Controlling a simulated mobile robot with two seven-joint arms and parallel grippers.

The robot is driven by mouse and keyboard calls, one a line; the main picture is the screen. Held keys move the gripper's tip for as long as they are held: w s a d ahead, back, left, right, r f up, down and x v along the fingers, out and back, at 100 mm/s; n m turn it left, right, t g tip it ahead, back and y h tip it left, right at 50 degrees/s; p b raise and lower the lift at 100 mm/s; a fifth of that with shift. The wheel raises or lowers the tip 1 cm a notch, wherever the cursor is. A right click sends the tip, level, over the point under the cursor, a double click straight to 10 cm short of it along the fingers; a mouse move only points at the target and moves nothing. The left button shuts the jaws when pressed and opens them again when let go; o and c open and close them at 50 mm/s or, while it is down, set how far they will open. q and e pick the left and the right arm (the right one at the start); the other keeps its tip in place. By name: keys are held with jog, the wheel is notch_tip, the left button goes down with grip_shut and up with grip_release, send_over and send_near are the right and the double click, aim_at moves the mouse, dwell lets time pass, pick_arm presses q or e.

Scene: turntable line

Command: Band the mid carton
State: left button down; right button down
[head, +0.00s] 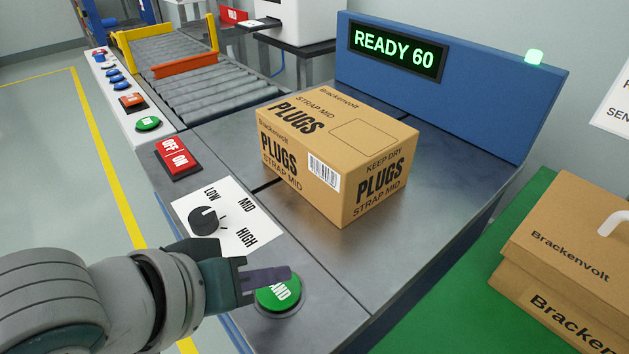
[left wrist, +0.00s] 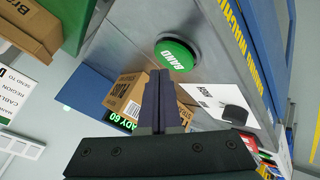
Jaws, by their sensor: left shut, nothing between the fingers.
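The mid carton (head: 337,158), brown and printed "PLUGS STRAP MID", sits upright on the metal bed of the banding machine. No band shows on its visible faces. It also shows in the left wrist view (left wrist: 128,88), partly behind my fingers. My left gripper (head: 284,274) is shut and empty, its fingertips over the green BAND button (head: 279,294). I cannot tell whether they touch it. The button shows clear in the left wrist view (left wrist: 176,54). The black dial (head: 203,220) sits among LOW, MID and HIGH; its setting is too small to tell. The display (head: 395,51) reads "READY 60".
A red OFF/ON switch (head: 174,157) lies beyond the dial. A green lamp (head: 534,57) glows on the blue housing (head: 490,95). A roller conveyor (head: 185,85) lies at the back left. Brackenvolt boxes (head: 565,240) stand on a green surface (head: 450,310) at right.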

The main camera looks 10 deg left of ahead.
aim_at(272, 296)
pick_arm(q)
jog(key=shift+f, duration=0.1)
jog(key=shift+f, duration=0.35)
